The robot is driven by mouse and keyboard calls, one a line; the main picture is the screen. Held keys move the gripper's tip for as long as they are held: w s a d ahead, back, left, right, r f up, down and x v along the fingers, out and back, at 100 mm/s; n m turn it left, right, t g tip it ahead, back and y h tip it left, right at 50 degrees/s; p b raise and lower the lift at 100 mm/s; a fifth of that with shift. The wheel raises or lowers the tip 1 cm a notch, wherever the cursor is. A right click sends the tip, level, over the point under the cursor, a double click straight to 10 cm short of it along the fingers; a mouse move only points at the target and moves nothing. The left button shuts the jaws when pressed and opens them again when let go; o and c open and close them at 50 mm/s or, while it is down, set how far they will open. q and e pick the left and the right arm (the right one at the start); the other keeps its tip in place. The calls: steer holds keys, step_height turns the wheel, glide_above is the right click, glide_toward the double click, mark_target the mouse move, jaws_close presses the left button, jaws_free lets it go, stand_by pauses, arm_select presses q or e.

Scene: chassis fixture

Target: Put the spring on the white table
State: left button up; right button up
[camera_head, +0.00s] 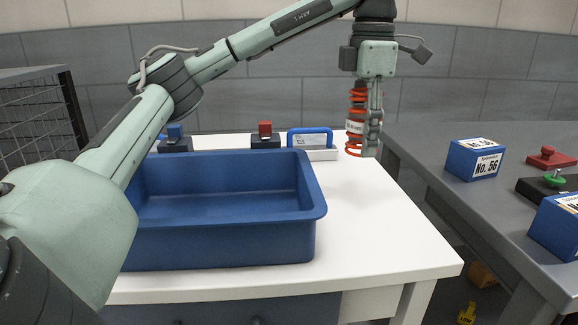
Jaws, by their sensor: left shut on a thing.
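The spring (355,122) is an orange-red coil with a white band, held upright. My left gripper (371,140) points down and is shut on the spring, over the right back part of the white table (378,235). The spring's lower end appears close to the tabletop; I cannot tell whether it touches. Part of the coil is hidden behind the gripper fingers. My right gripper is not in view.
A blue bin (222,245) fills the table's left and middle. Behind it are a red-topped block (265,136), a blue-topped block (175,140) and a blue-handled item (312,142). A grey table (440,165) at right holds blue boxes (474,159). The white table's right front is clear.

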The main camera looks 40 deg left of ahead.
arm_select(q)
steer(key=w+a+f, duration=0.2)
steer(key=a+f, duration=0.1)
glide_above(335, 178)
step_height(335, 178, down, 3)
steer(key=shift+f, duration=0.1)
step_height(335, 178, down, 4)
steer(key=shift+a+r, duration=0.1)
steer(key=shift+r, duration=0.1)
steer(key=shift+w+f, duration=0.1)
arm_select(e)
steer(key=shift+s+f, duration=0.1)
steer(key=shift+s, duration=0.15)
arm_select(q)
steer(key=shift+f, duration=0.1)
steer(key=o, duration=1.2)
steer(key=shift+f, duration=0.1)
steer(key=o, duration=0.4)
steer(key=shift+c, duration=0.2)
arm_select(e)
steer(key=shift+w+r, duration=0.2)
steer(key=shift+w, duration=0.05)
